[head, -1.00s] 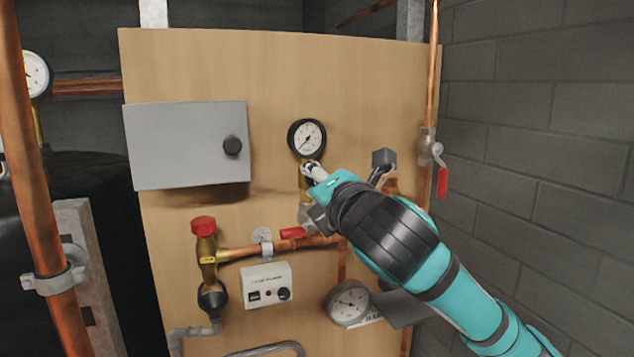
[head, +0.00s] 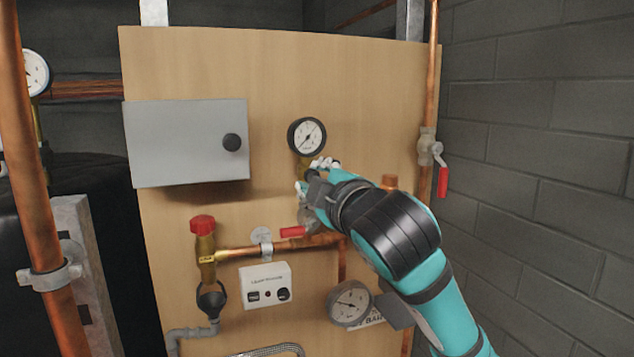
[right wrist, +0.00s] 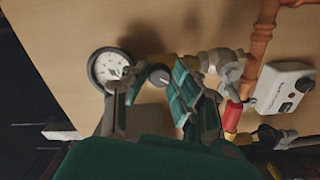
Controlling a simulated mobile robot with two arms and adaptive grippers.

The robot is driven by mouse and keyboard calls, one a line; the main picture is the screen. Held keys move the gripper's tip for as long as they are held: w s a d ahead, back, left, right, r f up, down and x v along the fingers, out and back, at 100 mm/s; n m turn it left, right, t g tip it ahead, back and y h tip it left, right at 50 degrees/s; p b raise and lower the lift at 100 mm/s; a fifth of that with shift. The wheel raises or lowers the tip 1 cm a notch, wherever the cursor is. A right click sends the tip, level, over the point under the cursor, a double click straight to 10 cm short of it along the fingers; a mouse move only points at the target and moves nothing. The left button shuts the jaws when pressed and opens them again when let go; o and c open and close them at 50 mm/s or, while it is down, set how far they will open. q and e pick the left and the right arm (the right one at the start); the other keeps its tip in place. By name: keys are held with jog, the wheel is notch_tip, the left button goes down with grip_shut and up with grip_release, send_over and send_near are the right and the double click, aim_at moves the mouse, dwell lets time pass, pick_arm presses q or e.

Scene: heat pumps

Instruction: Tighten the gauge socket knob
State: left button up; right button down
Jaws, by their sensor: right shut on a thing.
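The round gauge (head: 307,136) with a white dial and black rim is on the wooden panel, above my right gripper (head: 318,177). It also shows in the right wrist view (right wrist: 108,67). The gauge socket knob (right wrist: 160,76), a small dark disc with a light mark, sits beside the gauge in the right wrist view, between the fingers of my right gripper (right wrist: 152,95). The gripper is shut on it. In the head view the gripper hides the knob and most of the brass socket under the gauge. My left gripper is in neither view.
A grey cabinet (head: 187,144) is left of the gauge. A red-handled valve (head: 293,231) and copper pipe (head: 240,253) lie just below my gripper. A white control box (head: 266,285) and a lower gauge (head: 349,303) are further down. A block wall (head: 540,150) stands at right.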

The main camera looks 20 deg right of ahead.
jog(key=m, duration=1.1)
jog(key=shift+a+f, duration=0.1)
jog(key=shift+f, duration=0.1)
jog(key=shift+m, duration=0.3)
jog(key=c, duration=1.1)
grip_release()
jog(key=shift+r, duration=0.1)
jog(key=s, duration=0.7)
jog(key=shift+s, duration=0.25)
jog(key=shift+d, duration=0.2)
